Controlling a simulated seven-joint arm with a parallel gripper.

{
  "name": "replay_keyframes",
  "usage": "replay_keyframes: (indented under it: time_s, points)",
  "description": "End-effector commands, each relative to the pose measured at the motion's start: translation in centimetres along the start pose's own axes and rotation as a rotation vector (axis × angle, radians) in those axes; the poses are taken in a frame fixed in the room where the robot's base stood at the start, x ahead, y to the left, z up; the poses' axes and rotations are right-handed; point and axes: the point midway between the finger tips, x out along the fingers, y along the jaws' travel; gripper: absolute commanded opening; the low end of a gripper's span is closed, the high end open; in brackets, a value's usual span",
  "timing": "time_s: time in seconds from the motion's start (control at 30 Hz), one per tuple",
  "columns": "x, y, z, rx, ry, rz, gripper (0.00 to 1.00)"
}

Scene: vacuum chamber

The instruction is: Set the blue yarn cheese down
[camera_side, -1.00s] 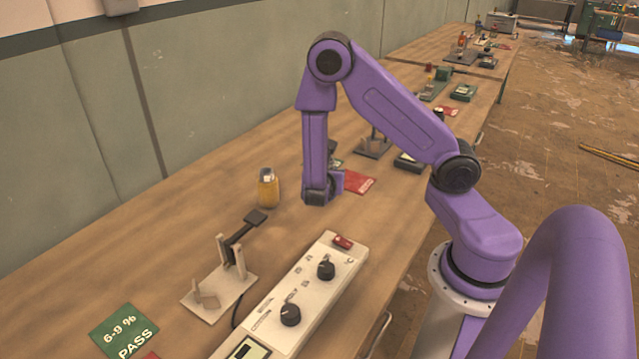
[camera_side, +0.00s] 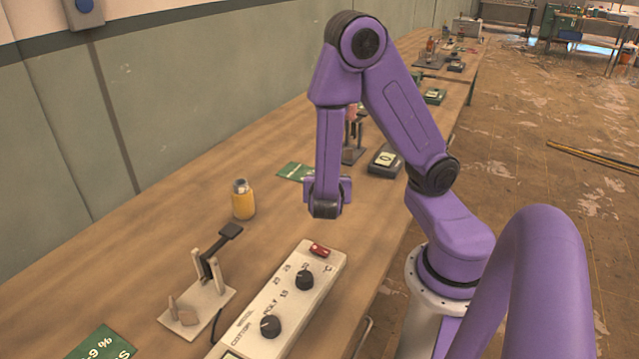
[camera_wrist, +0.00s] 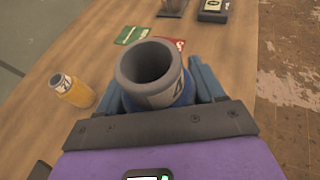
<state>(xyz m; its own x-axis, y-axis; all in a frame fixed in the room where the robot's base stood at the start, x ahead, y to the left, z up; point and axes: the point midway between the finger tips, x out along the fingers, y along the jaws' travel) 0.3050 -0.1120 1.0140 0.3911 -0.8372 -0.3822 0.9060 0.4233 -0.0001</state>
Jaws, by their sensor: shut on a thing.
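My gripper (camera_wrist: 160,88) is shut on the blue yarn cheese (camera_wrist: 183,97) in the wrist view. The cheese is a blue wound package on a grey hollow tube, with its open end facing the camera and a white label band. Blue fingers flank it on both sides. In the side view my gripper (camera_side: 326,206) points down over the table, beyond the control box. The cheese is hidden there behind my wrist. Whether its base touches the table cannot be told.
A yellow yarn cheese (camera_side: 242,203) stands to the left. In front are a wooden stand with a lever (camera_side: 200,300) and a white control box (camera_side: 285,300). Behind are a green card (camera_side: 293,172), a red card (camera_wrist: 170,43), and a dark meter (camera_side: 385,161). Bare table lies between.

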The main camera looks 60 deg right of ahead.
Motion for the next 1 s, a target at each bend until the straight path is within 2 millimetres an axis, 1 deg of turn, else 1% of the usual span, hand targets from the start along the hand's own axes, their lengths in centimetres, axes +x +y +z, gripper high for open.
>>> replay_keyframes:
  time_s: [0.17,0.27,0.37,0.47,0.57,0.6,0.67,0.7,0.83,0.9,1.0]
  points:
    - [-0.3,-0.3,0.1,0.001,0.000,-0.001,0.35]
    - [-0.4,0.0,0.0,-0.004,0.000,0.011,0.35]
    - [-1.2,1.3,-0.3,-0.028,0.002,0.071,0.35]
    - [-2.8,3.8,-0.9,-0.078,0.006,0.193,0.35]
    - [-5.5,7.0,-1.9,-0.147,0.009,0.359,0.35]
    - [-6.8,8.2,-2.3,-0.177,0.009,0.431,0.35]
    - [-8.9,9.9,-3.1,-0.221,0.009,0.536,0.35]
    - [-10.3,10.9,-3.6,-0.249,0.009,0.603,0.35]
    - [-14.8,13.3,-5.2,-0.331,0.007,0.799,0.35]
    - [-16.8,14.1,-5.9,-0.366,0.006,0.883,0.35]
    - [-19.1,14.7,-6.7,-0.403,0.003,0.971,0.35]
